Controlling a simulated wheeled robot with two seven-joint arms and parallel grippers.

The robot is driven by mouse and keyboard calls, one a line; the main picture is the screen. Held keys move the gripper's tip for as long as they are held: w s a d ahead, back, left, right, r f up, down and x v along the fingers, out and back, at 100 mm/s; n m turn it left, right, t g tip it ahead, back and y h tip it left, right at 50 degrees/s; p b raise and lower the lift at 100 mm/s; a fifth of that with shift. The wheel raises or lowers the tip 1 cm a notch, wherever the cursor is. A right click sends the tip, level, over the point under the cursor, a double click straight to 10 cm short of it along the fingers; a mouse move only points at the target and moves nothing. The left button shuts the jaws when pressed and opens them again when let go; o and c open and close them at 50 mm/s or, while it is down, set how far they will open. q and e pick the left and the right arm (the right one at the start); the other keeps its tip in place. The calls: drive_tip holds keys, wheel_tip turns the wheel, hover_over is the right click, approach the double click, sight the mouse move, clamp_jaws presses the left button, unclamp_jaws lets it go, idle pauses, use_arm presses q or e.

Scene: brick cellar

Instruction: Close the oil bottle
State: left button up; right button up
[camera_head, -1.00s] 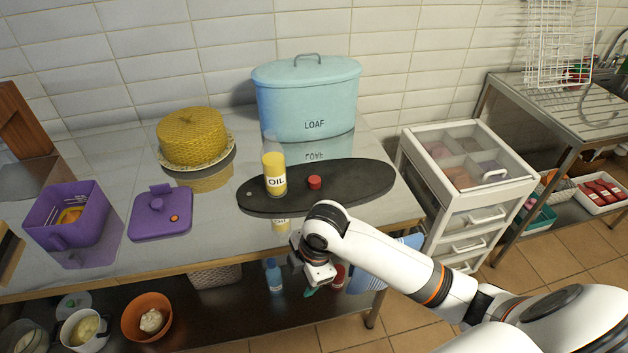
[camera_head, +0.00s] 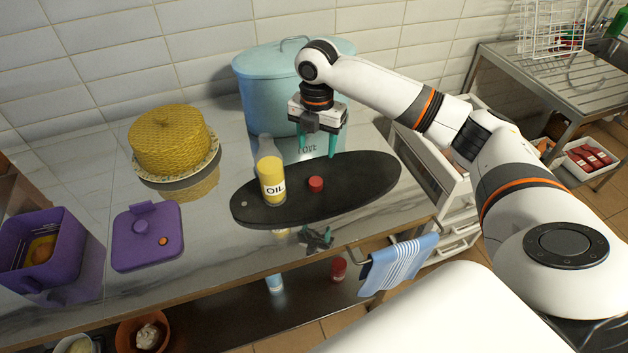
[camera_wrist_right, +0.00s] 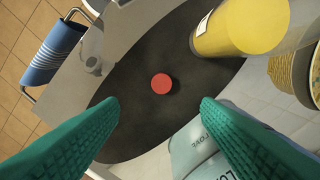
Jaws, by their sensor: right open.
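The oil bottle (camera_head: 272,180) stands upright on the black oval board (camera_head: 350,183), with yellow oil inside and a clear neck. No cap shows on its neck. The red cap (camera_head: 316,184) lies on the board, to the right of the bottle. My right gripper (camera_head: 318,150) is open and empty above the board's back part, pointing down. In the right wrist view, the green fingers (camera_wrist_right: 160,108) are apart, with the cap (camera_wrist_right: 162,83) between and beyond them. The bottle (camera_wrist_right: 238,28) shows at the top right there. My left gripper is not in view.
A blue loaf bin (camera_head: 262,95) stands close behind my right gripper. A yellow cake cover (camera_head: 170,145), a purple lid (camera_head: 147,240) and a purple box (camera_head: 45,265) are to the left. A striped towel (camera_head: 398,265) hangs at the counter's front edge.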

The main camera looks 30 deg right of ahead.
drive_tip(key=f, duration=0.1)
drive_tip(key=p, duration=0.1)
hover_over(316, 181)
wheel_tip(316, 181, down, 6)
drive_tip(key=shift+r, duration=0.25)
drive_tip(key=shift+f, duration=0.35)
drive_tip(key=shift+a, duration=0.1)
drive_tip(key=shift+f+p, duration=0.3)
drive_tip(key=shift+p, duration=0.1)
wheel_tip(316, 181, down, 5)
drive_tip(key=shift+r+p, duration=0.2)
drive_tip(key=shift+p, duration=0.4)
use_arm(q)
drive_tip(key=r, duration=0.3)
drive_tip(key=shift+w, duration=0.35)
use_arm(e)
drive_tip(key=c, duration=1.1)
